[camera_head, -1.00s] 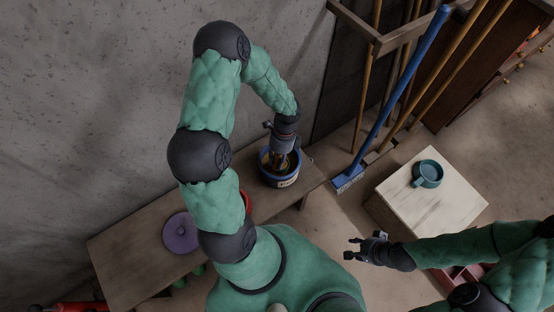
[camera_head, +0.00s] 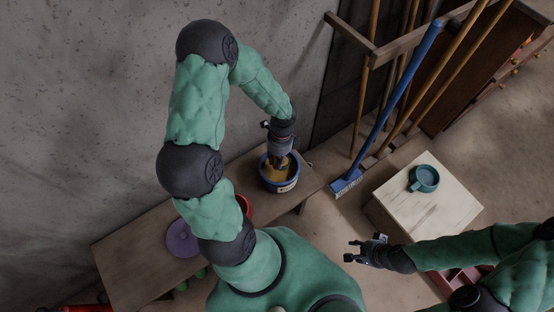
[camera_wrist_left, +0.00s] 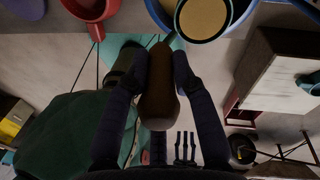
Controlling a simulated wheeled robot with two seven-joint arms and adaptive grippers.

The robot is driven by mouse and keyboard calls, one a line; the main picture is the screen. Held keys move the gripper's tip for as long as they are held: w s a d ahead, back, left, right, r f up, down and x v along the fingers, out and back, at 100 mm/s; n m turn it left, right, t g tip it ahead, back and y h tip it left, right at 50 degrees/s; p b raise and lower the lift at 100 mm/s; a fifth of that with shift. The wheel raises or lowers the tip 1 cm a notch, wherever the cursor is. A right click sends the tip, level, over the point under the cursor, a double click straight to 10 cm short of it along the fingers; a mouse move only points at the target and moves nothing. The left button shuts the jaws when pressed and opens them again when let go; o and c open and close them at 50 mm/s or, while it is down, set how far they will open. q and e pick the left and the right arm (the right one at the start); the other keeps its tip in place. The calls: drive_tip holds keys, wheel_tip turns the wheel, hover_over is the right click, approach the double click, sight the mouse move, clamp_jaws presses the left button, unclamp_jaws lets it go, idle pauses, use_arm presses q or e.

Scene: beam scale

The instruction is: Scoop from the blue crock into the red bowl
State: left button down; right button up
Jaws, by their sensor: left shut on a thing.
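The blue crock (camera_head: 291,184) stands at the right end of the wooden bench, with tan contents showing inside. The red bowl (camera_head: 246,204) is mostly hidden behind my left arm; in the left wrist view its red side (camera_wrist_left: 92,10) shows at the top left. My left gripper (camera_head: 281,156) is over the crock. In the wrist view it (camera_wrist_left: 160,62) is shut on the brown handle (camera_wrist_left: 158,95) of a scoop. The round scoop head (camera_wrist_left: 203,18), full of tan stuff, overlaps the crock's opening. My right gripper (camera_head: 351,250) is open and empty, away from the bench.
A purple disc (camera_head: 181,238) lies on the bench (camera_head: 130,258) left of the bowl. A teal mug (camera_head: 424,179) stands on a pale wooden box (camera_head: 440,205) to the right. A blue broom (camera_head: 390,110) and several poles lean behind. A concrete wall runs along the bench.

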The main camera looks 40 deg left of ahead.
use_arm(q)
drive_tip(key=shift+t, duration=0.8)
drive_tip(key=shift+r+p, duration=1.45)
drive_tip(key=shift+r, duration=1.95)
